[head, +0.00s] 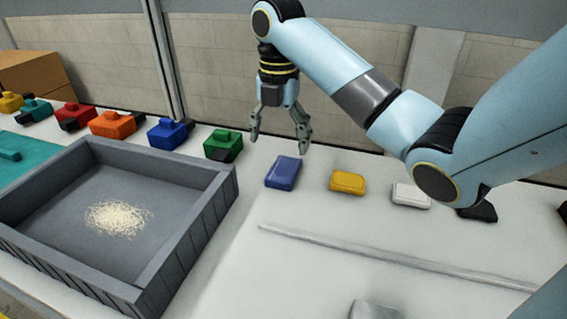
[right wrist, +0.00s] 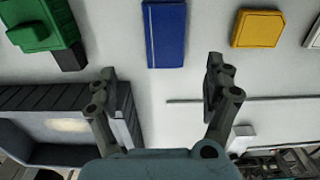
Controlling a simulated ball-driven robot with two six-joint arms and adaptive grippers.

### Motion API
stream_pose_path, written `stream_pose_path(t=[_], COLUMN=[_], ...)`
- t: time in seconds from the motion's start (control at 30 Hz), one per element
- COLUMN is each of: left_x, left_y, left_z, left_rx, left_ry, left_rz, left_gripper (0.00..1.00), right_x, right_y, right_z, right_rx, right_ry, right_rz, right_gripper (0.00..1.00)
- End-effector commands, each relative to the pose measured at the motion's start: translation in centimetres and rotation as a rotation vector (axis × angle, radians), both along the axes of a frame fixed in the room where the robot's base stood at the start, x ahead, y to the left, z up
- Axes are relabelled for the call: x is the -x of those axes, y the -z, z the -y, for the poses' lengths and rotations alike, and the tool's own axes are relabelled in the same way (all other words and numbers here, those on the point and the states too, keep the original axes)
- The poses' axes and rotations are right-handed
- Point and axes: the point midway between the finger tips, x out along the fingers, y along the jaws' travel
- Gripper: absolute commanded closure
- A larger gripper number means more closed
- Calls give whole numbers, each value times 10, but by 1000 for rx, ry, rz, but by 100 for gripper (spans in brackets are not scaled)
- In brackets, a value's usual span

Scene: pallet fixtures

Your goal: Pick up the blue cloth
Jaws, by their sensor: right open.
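The blue cloth (head: 283,173) is a folded block-like pad lying flat on the white table, between the green fixture and the yellow cloth. It also shows in the right wrist view (right wrist: 165,35) at the top centre, beyond the fingertips. My right gripper (head: 279,142) points down above the table, near the blue cloth. Its fingers are open and empty. In the right wrist view the two fingers (right wrist: 160,75) stand apart with only white table between them, and they do not touch the cloth. My left gripper does not show in either view.
A yellow cloth (head: 347,182) and a white cloth (head: 411,195) lie to the right of the blue one. A green fixture (head: 222,146) stands left of it. A grey tray (head: 222,200) with pale shreds fills the left front. A low ridge (head: 390,257) crosses the table.

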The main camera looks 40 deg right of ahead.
Motion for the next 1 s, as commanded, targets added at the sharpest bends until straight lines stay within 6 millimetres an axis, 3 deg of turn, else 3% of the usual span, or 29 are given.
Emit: stream_pose_path(t=[0.03, 0.5, 0.8, 1.0], left_x=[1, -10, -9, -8], left_y=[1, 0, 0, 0], left_z=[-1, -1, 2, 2], left_rx=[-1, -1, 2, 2], left_ry=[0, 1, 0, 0], left_rz=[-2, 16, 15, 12], left_gripper=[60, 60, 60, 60], right_x=[1, 4, 4, 4], right_y=[13, 73, 78, 78], right_z=[0, 11, 11, 11], right_rx=[-2, 0, 0, 0], right_ry=[1, 1, 0, 0], right_rz=[-7, -4, -1, -1], right_gripper=[15, 15, 15, 42])
